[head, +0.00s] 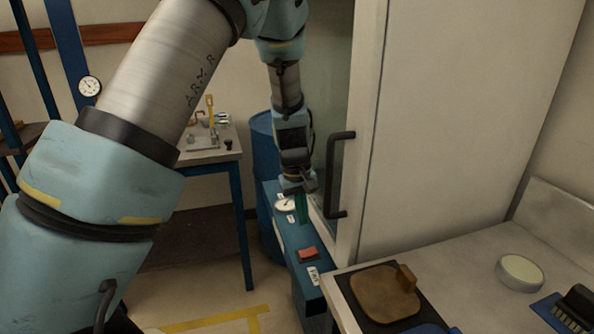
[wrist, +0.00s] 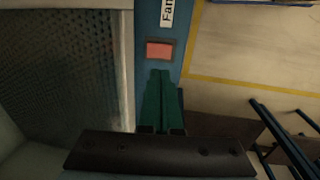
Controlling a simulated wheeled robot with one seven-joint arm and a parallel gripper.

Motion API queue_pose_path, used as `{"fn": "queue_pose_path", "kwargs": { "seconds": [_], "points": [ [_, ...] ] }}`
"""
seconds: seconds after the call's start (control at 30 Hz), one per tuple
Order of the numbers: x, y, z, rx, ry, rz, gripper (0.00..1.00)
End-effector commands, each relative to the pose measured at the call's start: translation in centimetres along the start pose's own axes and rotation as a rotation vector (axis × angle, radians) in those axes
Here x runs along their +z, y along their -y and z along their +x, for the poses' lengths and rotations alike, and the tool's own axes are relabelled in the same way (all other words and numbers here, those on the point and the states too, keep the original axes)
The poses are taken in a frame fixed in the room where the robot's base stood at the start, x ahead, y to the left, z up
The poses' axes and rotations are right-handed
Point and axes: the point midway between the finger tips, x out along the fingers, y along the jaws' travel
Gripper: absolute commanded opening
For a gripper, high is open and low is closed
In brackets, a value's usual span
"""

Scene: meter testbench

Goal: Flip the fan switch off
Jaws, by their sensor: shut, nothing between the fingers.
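The fan switch is a red rocker (head: 308,253) in a dark frame on top of a narrow blue bench strip. A white label reading "Fan" (head: 313,275) sits on its near side. In the wrist view the red switch (wrist: 159,50) and the "Fan" label (wrist: 167,12) lie just beyond my fingertips. My gripper (head: 303,222) has green fingers, pressed together and empty, pointing down at the blue strip behind the switch. The fingers also show in the wrist view (wrist: 160,74), apart from the switch in the picture. Their height above the strip is hard to tell. Which way the rocker tilts is unclear.
A tall pale cabinet with a dark handle (head: 333,175) stands close right of my gripper. A dial gauge (head: 285,204) sits on the blue strip (head: 292,240). A worktable (head: 480,255) is at front right, and a blue barrel (head: 262,160) behind.

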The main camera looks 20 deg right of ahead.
Motion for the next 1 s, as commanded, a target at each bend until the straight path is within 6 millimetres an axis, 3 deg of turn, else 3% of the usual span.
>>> {"fn": "queue_pose_path", "kwargs": {
  "seconds": [0.3, 0.5, 0.7, 1.0],
  "points": [
    [-0.1, -0.1, -7.6, 0.005, -0.005, 0.002, 0.0],
    [-0.1, 0.0, -11.5, 0.003, -0.004, 0.001, 0.0],
    [0.0, 0.0, -13.5, 0.001, -0.001, 0.001, 0.0],
    [0.0, 0.0, -14.0, 0.0, 0.0, 0.0, 0.0]
  ]
}}
